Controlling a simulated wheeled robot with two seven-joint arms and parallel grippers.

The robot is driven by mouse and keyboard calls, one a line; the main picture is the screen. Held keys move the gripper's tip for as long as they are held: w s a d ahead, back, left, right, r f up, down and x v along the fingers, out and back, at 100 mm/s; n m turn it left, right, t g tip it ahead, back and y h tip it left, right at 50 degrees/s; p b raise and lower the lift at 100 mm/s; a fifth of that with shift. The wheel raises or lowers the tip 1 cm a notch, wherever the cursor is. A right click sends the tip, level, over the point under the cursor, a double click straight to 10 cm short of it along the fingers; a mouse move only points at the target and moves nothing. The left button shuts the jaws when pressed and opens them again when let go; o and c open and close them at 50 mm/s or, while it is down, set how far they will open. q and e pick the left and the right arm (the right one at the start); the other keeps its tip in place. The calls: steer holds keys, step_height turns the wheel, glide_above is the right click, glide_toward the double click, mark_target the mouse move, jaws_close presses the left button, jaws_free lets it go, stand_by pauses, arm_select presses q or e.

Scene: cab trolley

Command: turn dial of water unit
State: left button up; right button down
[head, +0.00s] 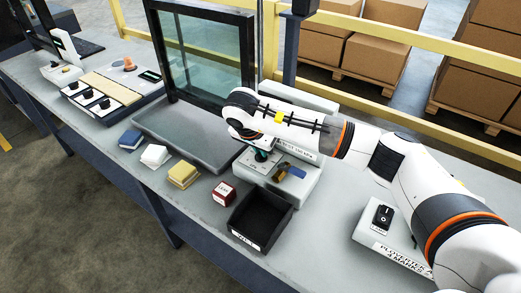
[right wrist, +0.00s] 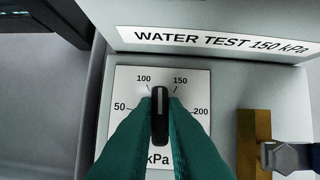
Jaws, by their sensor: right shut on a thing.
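The water unit (head: 272,185) is a grey box at the middle of the bench. Its raised back carries the label "WATER TEST 150 kPa" (right wrist: 225,41). The dial (right wrist: 160,115) is a black knob with a light pointer line on a white kPa scale plate (right wrist: 125,88) marked 50, 100, 150 and 200. The pointer stands about straight up, between 100 and 150. My right gripper (right wrist: 160,118) has its teal fingers shut on the dial from both sides; in the head view the gripper (head: 260,157) reaches down onto the unit. My left gripper is not in view.
A brass valve with a blue lever (head: 290,172) sits just right of the dial. A black bin (head: 262,222) and a red block (head: 223,193) are in front. A framed glass pane (head: 205,60) stands behind left. A switch box (head: 384,215) is at right.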

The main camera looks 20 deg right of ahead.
steer(key=m+g+b, duration=0.1)
steer(key=m, duration=0.2)
steer(key=shift+w+m+h, duration=0.1)
steer(key=shift+m+h, duration=0.2)
steer(key=shift+h, duration=0.1)
steer(key=m+g, duration=0.1)
steer(key=m, duration=0.2)
steer(key=shift+m+b, duration=0.3)
steer(key=shift+b, duration=0.05)
steer(key=m+g, duration=0.1)
steer(key=m, duration=0.2)
steer(key=shift+w+m+g, duration=0.1)
steer(key=shift+m+g, duration=0.2)
steer(key=shift+g, duration=0.1)
steer(key=shift+r+m+g, duration=0.1)
steer(key=shift+m+g, duration=0.6)
steer(key=shift+m, duration=1.2)
steer(key=shift+y, duration=0.3)
steer(key=c, duration=1.5)
jaws_free()
steer(key=v, duration=1.2)
steer(key=shift+a, duration=0.1)
